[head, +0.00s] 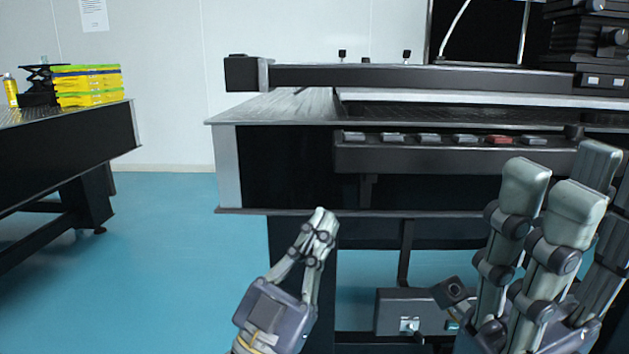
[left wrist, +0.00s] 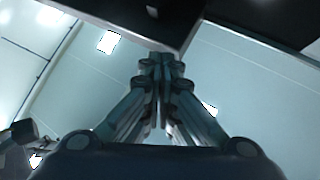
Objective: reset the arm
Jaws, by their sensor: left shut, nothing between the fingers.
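My left gripper (head: 319,214) is at the lower middle of the head view, in front of the near edge of the optical table (head: 228,170). Its fingers come together at the tips with nothing between them. The left wrist view also shows the left gripper's fingers (left wrist: 162,60) meeting, empty. My right gripper (head: 572,180) is large at the lower right of the head view. Its thick pale fingers point up and stand apart, with no object seen between them. Its wrist is cut off by the frame's lower edge.
A dark rail (head: 420,78) runs along the table's top, with black equipment (head: 600,40) at the right. A second table (head: 60,150) stands left, bearing yellow-green boxes (head: 88,86) and a yellow bottle (head: 11,92). A grey box (head: 400,312) is under the main table. Blue floor (head: 165,260) is clear between the tables.

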